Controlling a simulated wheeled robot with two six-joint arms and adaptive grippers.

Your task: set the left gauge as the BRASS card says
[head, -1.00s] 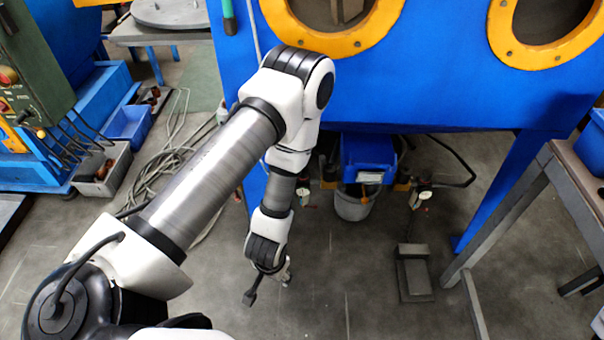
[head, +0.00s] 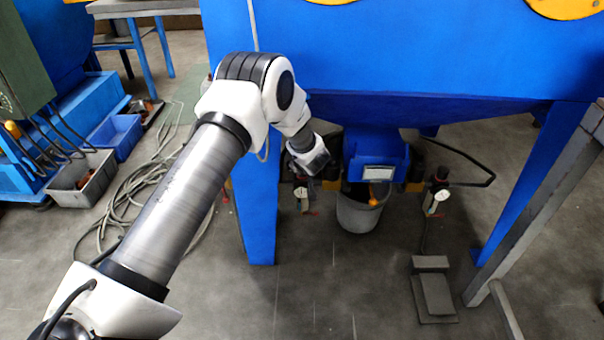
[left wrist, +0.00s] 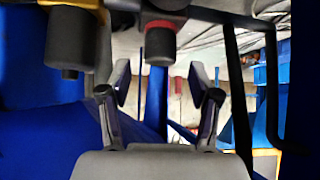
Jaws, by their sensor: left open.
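The left gauge (head: 301,193), a small white dial, hangs under the blue cabinet, left of the grey bucket. Its reading is too small to tell. In the left wrist view my left gripper (left wrist: 158,100) is open and empty. A dark knob with a red ring (left wrist: 161,42) lies ahead, between the finger lines. A larger dark cylinder with a yellow top (left wrist: 70,42) lies to its left. No BRASS card can be made out. My right gripper is out of view.
A second white gauge (head: 440,195) hangs right of the bucket (head: 360,213). A blue box with a white label (head: 378,172), too small to read, sits above the bucket. Blue legs (head: 258,215) flank this space. A foot pedal (head: 433,293) lies on the floor.

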